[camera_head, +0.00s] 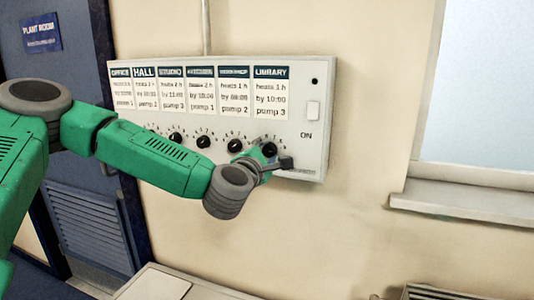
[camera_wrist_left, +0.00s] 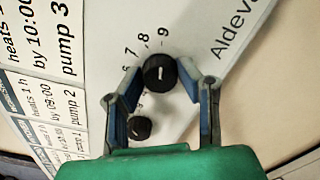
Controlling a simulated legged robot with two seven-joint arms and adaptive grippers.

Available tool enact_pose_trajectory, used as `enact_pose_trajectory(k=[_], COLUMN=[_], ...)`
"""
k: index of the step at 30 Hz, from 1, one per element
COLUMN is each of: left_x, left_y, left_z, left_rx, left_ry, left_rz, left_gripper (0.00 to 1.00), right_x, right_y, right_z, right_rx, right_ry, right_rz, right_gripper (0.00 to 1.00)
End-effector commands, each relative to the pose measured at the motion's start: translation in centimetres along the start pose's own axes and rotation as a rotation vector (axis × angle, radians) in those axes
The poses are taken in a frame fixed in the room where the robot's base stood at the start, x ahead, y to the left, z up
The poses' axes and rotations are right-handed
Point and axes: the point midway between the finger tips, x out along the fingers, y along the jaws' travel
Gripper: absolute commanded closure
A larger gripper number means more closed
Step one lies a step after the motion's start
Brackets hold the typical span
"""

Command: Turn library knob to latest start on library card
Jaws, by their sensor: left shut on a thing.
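The library card (camera_head: 271,95) at the right end of the panel's card row reads heats 1 h, by 10:00, pump 3; part of it shows in the left wrist view (camera_wrist_left: 45,30). The library knob (camera_head: 270,149) is black and round, below that card. In the left wrist view the knob (camera_wrist_left: 159,73) has a short white mark, with digits 7, 8 and 9 beside it. My left gripper (camera_head: 276,160) is at this knob, its two fingers (camera_wrist_left: 162,76) on either side of it and shut on it. My right gripper is not in view.
The white panel (camera_head: 322,130) carries several other cards and a row of black knobs (camera_head: 235,146) left of my gripper. A window sill (camera_head: 460,200) juts out at right; a blue door (camera_head: 85,180) stands at left.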

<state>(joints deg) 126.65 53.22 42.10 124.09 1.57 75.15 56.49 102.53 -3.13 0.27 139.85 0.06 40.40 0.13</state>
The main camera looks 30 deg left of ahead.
Motion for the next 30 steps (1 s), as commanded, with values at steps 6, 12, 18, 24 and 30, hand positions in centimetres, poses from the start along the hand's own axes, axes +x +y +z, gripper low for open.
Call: enact_pose_trajectory(k=[6, 12, 18, 24, 30], left_x=[-0.02, -0.03, -0.04, -0.04, -0.99], left_y=[0.0, -0.06, -0.1, -0.08, -0.1], left_z=[0.25, 0.26, 0.25, 0.1, -0.04], left_rx=[0.02, 0.02, 0.02, 0.019, 0.017], left_ry=[-0.005, -0.005, -0.005, -0.003, -0.003], left_rz=[0.0, -0.001, -0.002, -0.002, -0.004], left_gripper=[0.98, 0.98, 0.5, 0.5, 0.5], right_x=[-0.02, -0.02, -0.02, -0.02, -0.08], right_y=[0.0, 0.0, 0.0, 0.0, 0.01], right_z=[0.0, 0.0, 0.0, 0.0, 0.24], right_rx=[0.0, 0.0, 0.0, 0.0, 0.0], right_ry=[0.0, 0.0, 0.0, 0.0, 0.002], right_rz=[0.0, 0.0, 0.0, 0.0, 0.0], right_gripper=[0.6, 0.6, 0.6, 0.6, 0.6])
